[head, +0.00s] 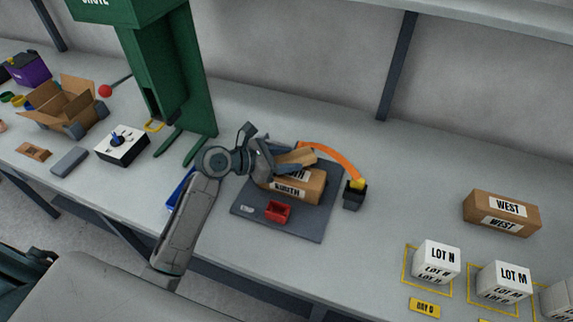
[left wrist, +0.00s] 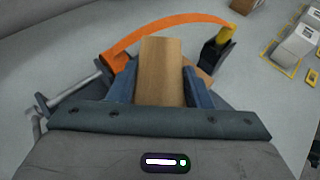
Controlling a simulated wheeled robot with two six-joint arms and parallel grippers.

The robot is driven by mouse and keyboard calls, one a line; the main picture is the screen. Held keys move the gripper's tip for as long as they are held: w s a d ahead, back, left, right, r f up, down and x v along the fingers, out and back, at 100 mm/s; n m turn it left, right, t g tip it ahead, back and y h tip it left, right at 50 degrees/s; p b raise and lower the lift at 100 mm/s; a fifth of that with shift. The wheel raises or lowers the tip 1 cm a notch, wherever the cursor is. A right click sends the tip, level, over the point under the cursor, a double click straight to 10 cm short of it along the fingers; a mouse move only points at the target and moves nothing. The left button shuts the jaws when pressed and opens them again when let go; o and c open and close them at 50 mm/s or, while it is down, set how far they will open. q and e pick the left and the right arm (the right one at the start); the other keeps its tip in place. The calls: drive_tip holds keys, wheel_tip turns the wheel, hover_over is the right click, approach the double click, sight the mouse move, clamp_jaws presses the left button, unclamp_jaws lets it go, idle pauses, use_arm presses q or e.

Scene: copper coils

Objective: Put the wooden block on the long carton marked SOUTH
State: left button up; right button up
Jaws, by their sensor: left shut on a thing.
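The wooden block (head: 297,157) is light brown and held tilted between the fingers of my left gripper (head: 279,160). In the left wrist view the block (left wrist: 161,72) sits between both blue fingers of the gripper (left wrist: 160,88). A long brown carton (head: 306,188) lies just below the block in the head view, on a dark grey mat (head: 300,225). Its label is partly hidden by my gripper; the visible letters end in UTH. Whether the block touches the carton cannot be told. My right gripper is not in view.
An orange arc (head: 335,155) runs behind the carton to a black holder (head: 354,196) with a yellow top. A small red bin (head: 278,211) sits in front. A green stand (head: 170,80) rises at left. A WEST carton (head: 502,213) and white LOT boxes (head: 436,260) stand right.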

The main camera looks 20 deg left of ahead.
use_arm(q)
drive_tip(key=shift+f, duration=1.6)
drive_tip(key=shift+f+p, duration=0.1)
drive_tip(key=shift+p, duration=0.25)
drive_tip(key=o, duration=1)
drive_tip(key=shift+s+a+r, duration=0.2)
drive_tip(key=shift+s+a, duration=0.1)
drive_tip(key=shift+a, duration=0.05)
drive_tip(key=b+v, duration=0.1)
drive_tip(key=v, duration=1)
drive_tip(key=shift+b, duration=0.4)
drive_tip(key=shift+s, duration=0.1)
